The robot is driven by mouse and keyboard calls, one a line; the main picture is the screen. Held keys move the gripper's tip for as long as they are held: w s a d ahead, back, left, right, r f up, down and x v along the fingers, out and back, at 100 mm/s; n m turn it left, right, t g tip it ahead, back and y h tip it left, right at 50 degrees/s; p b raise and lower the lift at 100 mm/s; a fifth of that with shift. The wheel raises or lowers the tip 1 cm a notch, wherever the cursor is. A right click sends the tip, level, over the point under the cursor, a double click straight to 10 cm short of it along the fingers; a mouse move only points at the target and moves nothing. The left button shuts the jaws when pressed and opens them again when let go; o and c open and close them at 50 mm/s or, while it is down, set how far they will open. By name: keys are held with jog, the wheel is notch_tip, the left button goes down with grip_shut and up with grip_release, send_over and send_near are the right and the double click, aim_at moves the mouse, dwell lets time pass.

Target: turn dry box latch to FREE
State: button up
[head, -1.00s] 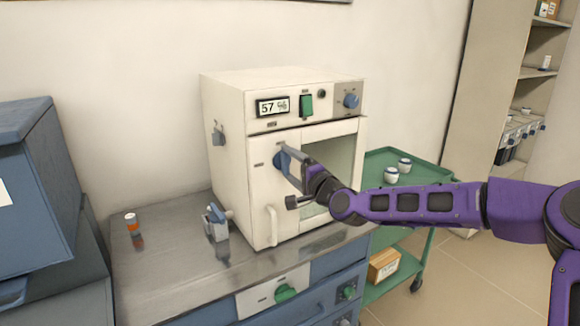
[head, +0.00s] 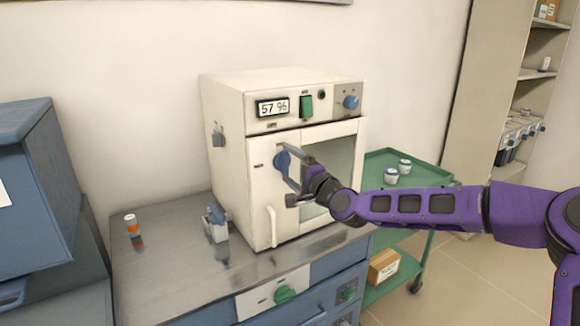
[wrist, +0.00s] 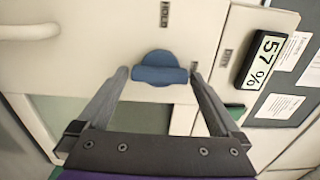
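The dry box (head: 228,150) is a white cabinet on the bench, with a shut door and a readout of 57 %. Its blue latch (head: 281,161) is on the upper left of the door. In the wrist view the latch (wrist: 160,70) is a round disc with a straight bar, which runs upright on the door. A HOLD label (wrist: 165,13) sits to one side of it; a second small label is unreadable. My gripper (head: 289,165) is open at the door. In the wrist view its fingers (wrist: 159,75) straddle the bar's two ends; contact cannot be told.
A white door handle (head: 271,226) is below the latch. A small holder (head: 215,230) and an orange-labelled bottle (head: 132,224) stand on the bench, left of the box. A green cart (head: 425,176) with two jars is at the right. A blue cabinet (head: 40,200) is at the far left.

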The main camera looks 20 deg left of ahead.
jog(key=v, duration=1.7)
jog(key=shift+d+p, duration=0.25)
jog(key=shift+p, duration=0.05)
jog(key=shift+f, duration=0.1)
